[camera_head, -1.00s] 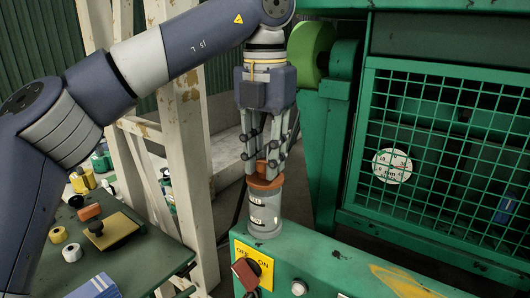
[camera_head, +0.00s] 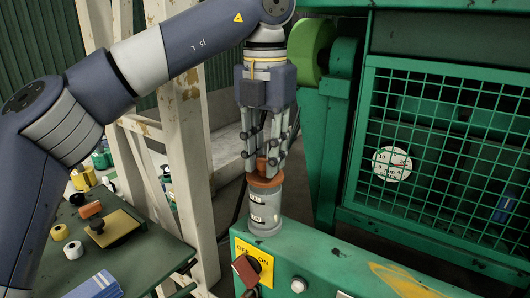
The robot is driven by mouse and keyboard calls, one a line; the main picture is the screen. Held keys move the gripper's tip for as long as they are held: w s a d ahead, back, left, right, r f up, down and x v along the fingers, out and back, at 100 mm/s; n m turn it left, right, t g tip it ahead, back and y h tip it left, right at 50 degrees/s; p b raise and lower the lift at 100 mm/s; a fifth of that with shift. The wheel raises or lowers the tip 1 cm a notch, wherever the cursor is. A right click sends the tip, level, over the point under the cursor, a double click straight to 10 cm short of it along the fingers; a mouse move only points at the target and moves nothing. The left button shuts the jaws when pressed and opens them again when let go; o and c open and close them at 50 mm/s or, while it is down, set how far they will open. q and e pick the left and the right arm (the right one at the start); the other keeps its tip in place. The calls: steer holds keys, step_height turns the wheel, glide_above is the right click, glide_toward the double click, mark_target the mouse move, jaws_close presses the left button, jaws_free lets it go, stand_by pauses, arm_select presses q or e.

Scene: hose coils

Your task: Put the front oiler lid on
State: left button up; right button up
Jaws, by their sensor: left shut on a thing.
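The front oiler is a grey cylinder (camera_head: 265,210) with small white labels, upright on the green machine top. An orange-brown lid (camera_head: 266,181) sits at its top and looks level, touching the rim. My left gripper (camera_head: 267,165) points straight down over the oiler, its fingers shut on the lid's knob. The fingers partly hide the knob. I cannot tell whether the lid is fully seated. My right gripper is not in view.
A yellow OFF/ON switch plate (camera_head: 251,262) is on the machine front below the oiler. A green mesh guard (camera_head: 440,165) with a dial (camera_head: 392,164) stands at right. A green side table (camera_head: 140,262) at left holds tape rolls and blocks.

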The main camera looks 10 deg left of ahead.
arm_select(q)
steer(key=shift+f+b, duration=0.75)
steer(key=shift+f, duration=0.25)
stand_by(0.7)
steer(key=o, duration=1.1)
steer(key=shift+r, duration=0.15)
step_height(320, 180, up, 7)
steer(key=shift+r, duration=0.15)
